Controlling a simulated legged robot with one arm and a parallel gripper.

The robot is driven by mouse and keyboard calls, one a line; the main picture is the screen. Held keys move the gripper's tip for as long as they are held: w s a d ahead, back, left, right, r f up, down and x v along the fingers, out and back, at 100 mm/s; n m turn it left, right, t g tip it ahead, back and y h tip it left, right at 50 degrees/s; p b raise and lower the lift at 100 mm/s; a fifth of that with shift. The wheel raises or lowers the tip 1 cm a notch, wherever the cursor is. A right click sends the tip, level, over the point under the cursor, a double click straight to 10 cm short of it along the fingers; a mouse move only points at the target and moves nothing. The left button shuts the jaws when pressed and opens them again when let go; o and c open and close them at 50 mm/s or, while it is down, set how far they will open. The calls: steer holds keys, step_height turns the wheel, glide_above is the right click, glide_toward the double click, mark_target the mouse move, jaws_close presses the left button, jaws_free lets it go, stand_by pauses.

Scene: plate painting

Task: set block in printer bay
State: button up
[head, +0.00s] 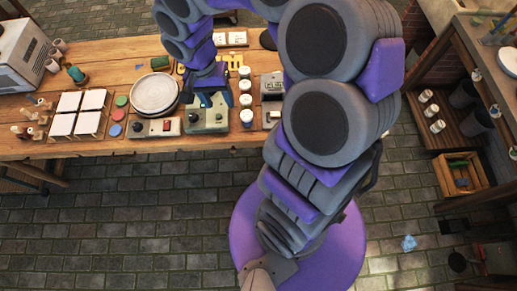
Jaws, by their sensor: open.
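My gripper (214,101) is open and points down over a grey-green machine (208,122) at the front of the wooden table. This machine has a dark knob and may be the printer, but I cannot tell for sure. No block shows clearly; the space between and below the fingers is too small and partly hidden by my gripper. Another grey device with a dark top (271,87) stands to the right, close to my arm.
A stack of pale plates (154,93) lies left of my gripper. White square tiles (78,111), coloured discs (119,115) and small bottles fill the left side. White-capped jars (245,101) stand close on the right. Yellow pieces (233,62) lie behind. A shelf unit (463,140) stands far right.

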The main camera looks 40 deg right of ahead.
steer(key=s+r+n, duration=0.3)
steer(key=s+n, duration=0.1)
steer(key=s, duration=0.6)
steer(key=s+a+r+n+y, duration=0.1)
steer(key=s+r+n, duration=0.2)
steer(key=s, duration=0.8)
steer(key=shift+a+r+n, duration=0.15)
steer(key=shift+r+n, duration=0.15)
steer(key=shift+n, duration=0.1)
steer(key=shift+f, duration=0.1)
